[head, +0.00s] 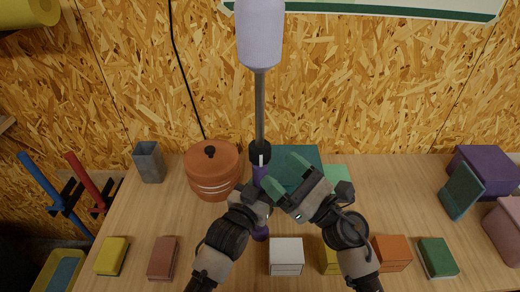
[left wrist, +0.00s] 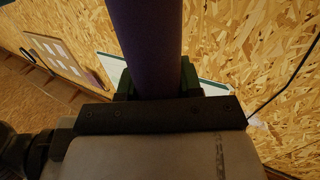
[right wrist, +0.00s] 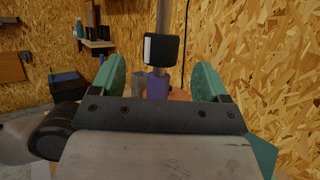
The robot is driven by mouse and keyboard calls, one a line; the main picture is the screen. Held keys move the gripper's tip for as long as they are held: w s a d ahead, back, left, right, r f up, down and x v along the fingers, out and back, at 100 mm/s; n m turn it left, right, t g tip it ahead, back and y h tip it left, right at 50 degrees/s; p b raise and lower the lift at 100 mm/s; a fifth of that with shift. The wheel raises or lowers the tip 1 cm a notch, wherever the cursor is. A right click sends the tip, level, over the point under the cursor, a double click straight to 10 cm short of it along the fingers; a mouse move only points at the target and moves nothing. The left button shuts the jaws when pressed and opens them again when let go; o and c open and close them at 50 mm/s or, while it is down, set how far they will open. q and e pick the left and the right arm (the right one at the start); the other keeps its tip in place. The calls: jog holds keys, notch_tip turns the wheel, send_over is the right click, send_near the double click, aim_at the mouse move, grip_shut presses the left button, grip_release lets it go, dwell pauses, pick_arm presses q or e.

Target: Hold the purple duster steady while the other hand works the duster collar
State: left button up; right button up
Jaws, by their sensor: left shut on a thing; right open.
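The purple duster (head: 261,232) stands upright over the bench, with a pale lilac head (head: 260,35) at the top of a grey metal rod. The black duster collar (head: 260,152) sits where the rod meets the purple handle. My left gripper (head: 262,192) is shut on the purple handle below the collar; in the left wrist view the handle (left wrist: 145,45) rises between its fingers. My right gripper (head: 285,178) is open just right of the handle. In the right wrist view the collar (right wrist: 161,49) shows ahead, between and beyond the green fingers, apart from them.
An orange lidded pot (head: 213,178) stands left of the duster, with a grey cup (head: 149,162) beside it. Small blocks, including a white one (head: 286,257), line the front of the bench. A purple box (head: 486,168) and a green slab (head: 461,191) stand at the right.

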aim_at(268, 160)
jog(key=x, duration=0.6)
jog(key=shift+w+a, duration=0.25)
jog(key=c, duration=0.9)
